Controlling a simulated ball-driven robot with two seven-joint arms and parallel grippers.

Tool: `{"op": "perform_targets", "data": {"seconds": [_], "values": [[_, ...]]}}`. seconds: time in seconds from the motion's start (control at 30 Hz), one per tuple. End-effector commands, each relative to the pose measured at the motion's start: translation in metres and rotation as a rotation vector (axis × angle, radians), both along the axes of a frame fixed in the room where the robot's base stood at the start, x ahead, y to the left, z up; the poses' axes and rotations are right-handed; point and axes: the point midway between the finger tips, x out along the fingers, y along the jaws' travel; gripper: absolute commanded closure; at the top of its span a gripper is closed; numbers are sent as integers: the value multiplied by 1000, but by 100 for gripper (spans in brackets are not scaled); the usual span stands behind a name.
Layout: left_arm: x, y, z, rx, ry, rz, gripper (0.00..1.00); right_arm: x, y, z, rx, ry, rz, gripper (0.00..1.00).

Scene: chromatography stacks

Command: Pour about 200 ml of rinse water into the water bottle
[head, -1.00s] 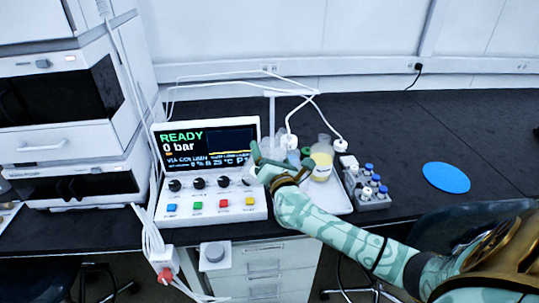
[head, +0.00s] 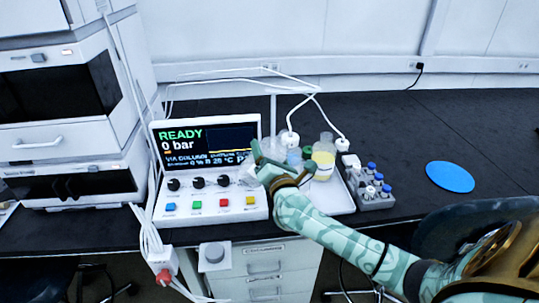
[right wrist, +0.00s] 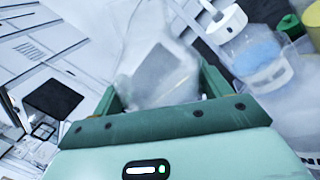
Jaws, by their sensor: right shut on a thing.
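My right gripper (head: 262,162) is in front of the control box's right edge, beside the bottles. In the right wrist view its fingers (right wrist: 162,84) are shut on a clear, see-through vessel (right wrist: 160,62), which looks tilted; I cannot tell how much water is in it. A clear bottle with pale blue liquid and a white tubed cap (right wrist: 262,58), likely the water bottle, stands right of the held vessel, apart from it. In the head view this bottle (head: 293,157) is partly hidden behind my gripper. My left gripper is not in view.
A bottle with a yellow label (head: 323,160) stands in the white tray (head: 340,197). A grey rack of blue-capped vials (head: 370,188) is right of it. The control box (head: 212,195) reads READY, 0 bar. White tubes arch over the bottles. The bench around the blue disc (head: 450,177) is clear.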

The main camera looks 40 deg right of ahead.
Motion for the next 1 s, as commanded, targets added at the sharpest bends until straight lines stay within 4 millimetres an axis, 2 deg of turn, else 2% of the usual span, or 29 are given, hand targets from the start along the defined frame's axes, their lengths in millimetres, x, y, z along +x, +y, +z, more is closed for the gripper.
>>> {"op": "perform_targets", "data": {"seconds": [0.33, 0.8, 1.0], "values": [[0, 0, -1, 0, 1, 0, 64, 0, 0, 2, 3, -7, 0, 71], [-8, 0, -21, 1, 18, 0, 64, 2, 2, -11, 76, -46, 0, 71], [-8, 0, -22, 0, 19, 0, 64, 1, 2, -10, 88, -53, 0, 71]]}}
